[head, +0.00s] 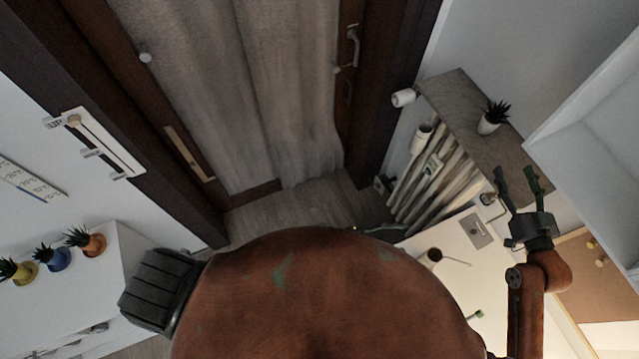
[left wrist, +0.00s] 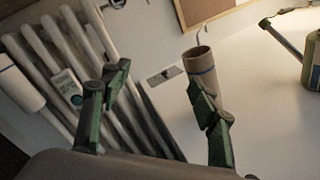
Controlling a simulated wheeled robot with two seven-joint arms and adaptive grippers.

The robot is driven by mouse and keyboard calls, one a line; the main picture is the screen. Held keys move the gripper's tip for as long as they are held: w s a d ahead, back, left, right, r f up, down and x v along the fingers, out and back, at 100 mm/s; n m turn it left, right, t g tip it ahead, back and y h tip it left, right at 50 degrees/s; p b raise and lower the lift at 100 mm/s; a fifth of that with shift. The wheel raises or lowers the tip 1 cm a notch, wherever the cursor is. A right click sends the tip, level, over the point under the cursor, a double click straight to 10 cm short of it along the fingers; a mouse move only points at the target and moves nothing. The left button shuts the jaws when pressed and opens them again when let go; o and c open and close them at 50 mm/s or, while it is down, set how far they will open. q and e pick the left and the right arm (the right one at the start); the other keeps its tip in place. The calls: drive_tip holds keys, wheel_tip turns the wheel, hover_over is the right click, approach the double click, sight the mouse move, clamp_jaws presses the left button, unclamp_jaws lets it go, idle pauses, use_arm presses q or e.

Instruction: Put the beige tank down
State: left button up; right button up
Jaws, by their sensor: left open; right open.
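A beige, open-topped cylinder (left wrist: 200,62), which I take for the tank, stands on the white desk in the left wrist view. It also shows from above in the head view (head: 433,257), near the desk's left side. My left gripper (left wrist: 158,82) is open and empty. Its right finger overlaps the cylinder's lower part in the picture; I cannot tell if they touch. In the head view my own brown body hides most or all of that gripper. My right gripper (head: 516,172) is open and empty, raised at the right, apart from the cylinder.
A white radiator (left wrist: 62,70) stands left of the desk, below a grey ledge (head: 465,105) with a potted plant (head: 489,119). A green-beige container (left wrist: 312,65) is at the desk's right. A wall shelf (head: 595,110) is near my right gripper.

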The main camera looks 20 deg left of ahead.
use_arm(q)
drive_tip(key=w+a+r+m+t+y, duration=0.2)
drive_tip(key=w+a+r+m, duration=0.1)
drive_tip(key=w+a, duration=0.25)
drive_tip(key=w+a+r+m+t+y, duration=0.2)
drive_tip(key=w+a+r+m, duration=0.15)
drive_tip(key=w+a, duration=0.2)
drive_tip(key=s+a+f+m+g+y, duration=0.1)
drive_tip(key=s+a+f+y, duration=0.2)
drive_tip(key=a+f, duration=0.65)
drive_tip(key=s+a+f+m+g+y, duration=0.1)
drive_tip(key=s+a+f+m+y, duration=0.15)
drive_tip(key=a+f, duration=0.7)
drive_tip(key=s+a+f+m+g+y, duration=0.25)
drive_tip(key=s+a+f, duration=0.45)
drive_tip(key=s+f, duration=0.55)
drive_tip(key=s+a+f+m+g+y, duration=0.25)
drive_tip(key=s+a+f, duration=0.35)
drive_tip(key=s+f, duration=0.65)
drive_tip(key=s+a+f+m+g+y, duration=0.1)
drive_tip(key=s+a+f, duration=0.1)
drive_tip(key=s, duration=0.5)
drive_tip(key=s+a+f+g, duration=0.1)
drive_tip(key=s+a, duration=0.2)
drive_tip(key=s, duration=0.4)
drive_tip(key=shift+s+a+f+m+g+y, duration=0.3)
drive_tip(key=shift+s+a+f+m+y, duration=0.05)
drive_tip(key=shift+s+f+m, duration=0.05)
drive_tip(key=shift+o, duration=0.5)
